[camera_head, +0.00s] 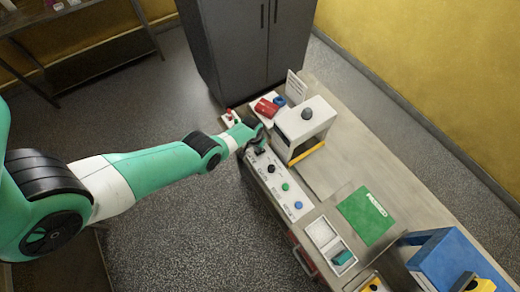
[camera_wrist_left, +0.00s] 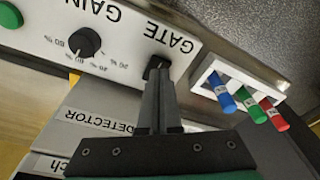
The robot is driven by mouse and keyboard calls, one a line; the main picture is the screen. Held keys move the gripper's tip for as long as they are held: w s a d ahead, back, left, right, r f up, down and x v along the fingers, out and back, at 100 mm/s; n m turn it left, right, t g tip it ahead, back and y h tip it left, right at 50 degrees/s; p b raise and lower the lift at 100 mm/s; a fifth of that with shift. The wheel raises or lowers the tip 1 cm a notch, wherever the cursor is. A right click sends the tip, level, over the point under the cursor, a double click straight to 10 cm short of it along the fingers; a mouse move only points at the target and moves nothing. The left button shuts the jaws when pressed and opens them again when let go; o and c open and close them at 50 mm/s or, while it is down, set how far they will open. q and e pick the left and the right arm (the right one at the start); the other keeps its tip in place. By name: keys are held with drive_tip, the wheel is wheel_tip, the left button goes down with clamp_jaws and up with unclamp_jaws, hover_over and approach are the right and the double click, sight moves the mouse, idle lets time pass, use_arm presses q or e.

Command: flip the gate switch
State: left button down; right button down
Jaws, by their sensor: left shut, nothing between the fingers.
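The gate switch (camera_wrist_left: 157,64) is a small black part on the white control panel, beside the printed word GATE in the left wrist view. My left gripper (camera_wrist_left: 157,90) is shut and empty, its fingertips right at the switch and overlapping it in the picture; I cannot tell whether they touch. In the head view the left gripper (camera_head: 258,146) reaches over the far end of the white panel (camera_head: 277,201) and hides the switch. My right gripper is not in view.
The black GAIN knob (camera_wrist_left: 83,41) sits beside the switch. A white rack with blue (camera_wrist_left: 224,96), green and red capped pieces stands on its other side. A white machine (camera_head: 303,126) stands close to the gripper. A green mat (camera_head: 366,215) lies on the bench.

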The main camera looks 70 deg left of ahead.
use_arm(q)
drive_tip(key=shift+f+b, duration=0.85)
drive_tip(key=shift+f, duration=0.05)
idle(0.7)
wheel_tip(320, 180, up, 7)
drive_tip(key=p, duration=0.7)
drive_tip(key=shift+r, duration=0.1)
idle(0.4)
